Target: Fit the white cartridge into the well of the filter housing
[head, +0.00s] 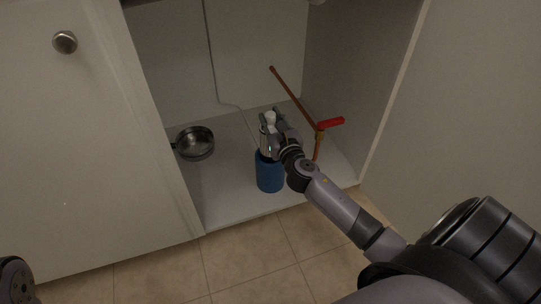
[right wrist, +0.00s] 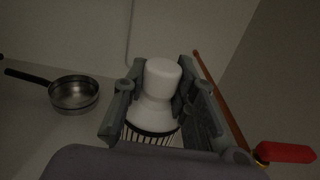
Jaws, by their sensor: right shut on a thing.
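The white cartridge (right wrist: 163,78) has a rounded white knob on top and a dark-ribbed body below it. My right gripper (right wrist: 157,88) is shut on it, one finger on each side of the knob. In the head view the cartridge (head: 270,118) is upright in my right gripper (head: 272,117), over the filter housing. The filter housing (head: 269,176) is a blue cylinder standing on the cabinet floor. The gripper and cartridge cover its rim, so I cannot tell whether the cartridge's lower end is inside the well. My left gripper is out of view.
A metal pan (head: 196,143) with a dark handle lies left of the housing. A copper pipe (head: 292,97) and a red valve handle (head: 330,123) are close on the right. Cabinet walls bound both sides. The floor (head: 232,200) at the front left is clear.

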